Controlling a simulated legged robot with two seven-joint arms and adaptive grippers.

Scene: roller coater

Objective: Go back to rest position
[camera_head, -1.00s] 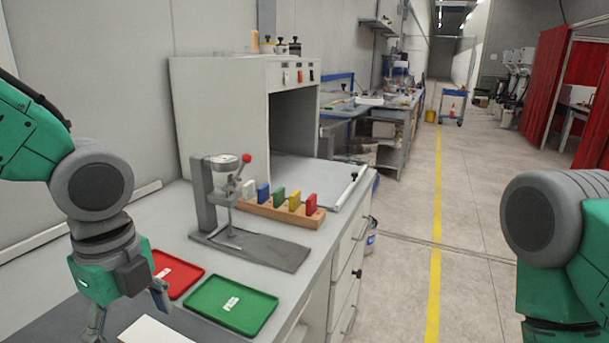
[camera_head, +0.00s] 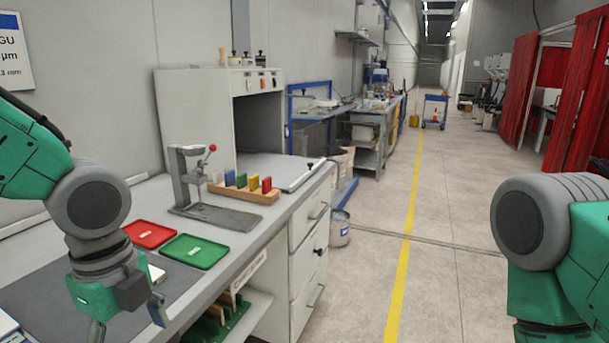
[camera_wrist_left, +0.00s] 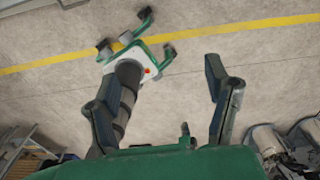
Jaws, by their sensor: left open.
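My left gripper (camera_head: 128,322) hangs pointing down at the lower left of the head view, in front of the workbench's near part. Its two fingers are apart with nothing between them.
The workbench holds a red tray (camera_head: 150,234), a green tray (camera_head: 195,251), a lever press (camera_head: 190,180) and a wooden rack (camera_head: 245,193) with coloured blocks. A bucket (camera_head: 339,230) stands beside the bench. Floor with a yellow line (camera_head: 404,260) is open to the right.

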